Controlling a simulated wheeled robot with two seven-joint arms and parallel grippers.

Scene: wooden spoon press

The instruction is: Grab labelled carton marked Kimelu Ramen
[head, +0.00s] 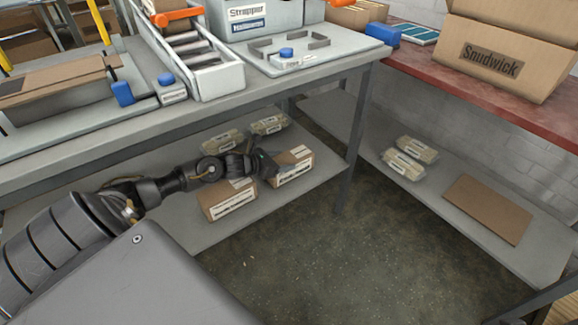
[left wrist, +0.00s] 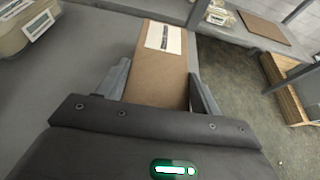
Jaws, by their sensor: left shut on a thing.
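Two brown cartons with white labels rest on the lower shelf of the left bench in the head view: a right one (head: 292,167) and a left one (head: 228,198). The label print is too small to read. My left gripper (head: 264,164) is at the left end of the right carton. In the left wrist view, its two fingers (left wrist: 158,90) are on either side of a brown carton (left wrist: 162,75) with a white label on top, and are shut on it. The carton appears still on the shelf. My right gripper is not in view.
Wrapped packs (head: 268,124) lie behind the cartons on the lower shelf (head: 190,240). The bench top (head: 110,135) overhangs, and a leg (head: 354,140) stands right of the cartons. More packs (head: 410,158) and flat cardboard (head: 487,209) lie on the right shelf. The floor between is clear.

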